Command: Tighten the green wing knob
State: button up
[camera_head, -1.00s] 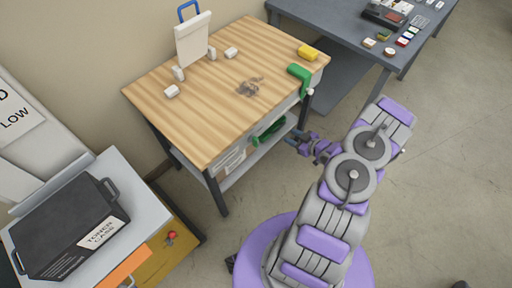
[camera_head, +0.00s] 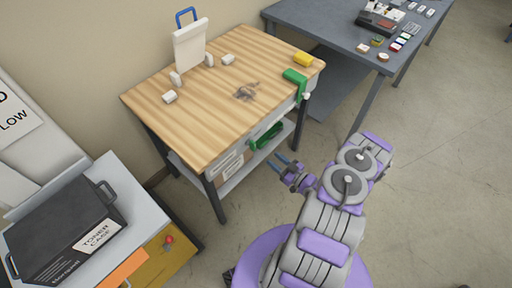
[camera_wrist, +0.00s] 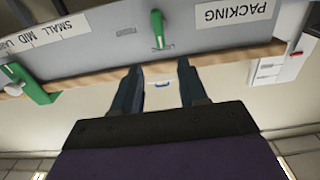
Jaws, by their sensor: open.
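The green wing knob (camera_wrist: 157,29) is a long green bar on the grey front panel (camera_wrist: 105,42) of the wooden-topped bench. In the head view the green knob (camera_head: 266,136) shows below the tabletop's front edge. My gripper (camera_wrist: 160,68) is open and empty, its two dark fingers pointing toward the bench. In the wrist view the knob lies beyond the fingertips, roughly in line with the gap between them, and nothing touches it. In the head view my gripper (camera_head: 277,162) is in front of the bench, apart from the knob.
A green clamp (camera_head: 296,82) with a white end grips the bench corner; the clamp (camera_wrist: 33,84) shows at left in the wrist view. A yellow block (camera_head: 303,59) and white blocks sit on the benchtop (camera_head: 205,105). A toner case (camera_head: 65,228) stands at left. Floor at right is clear.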

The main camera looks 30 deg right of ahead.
aim_at(255, 145)
jog(key=b+x, duration=0.3)
jog(key=x, duration=0.8)
jog(key=shift+w, duration=0.3)
jog(key=shift+c, duration=0.2)
grip_shut()
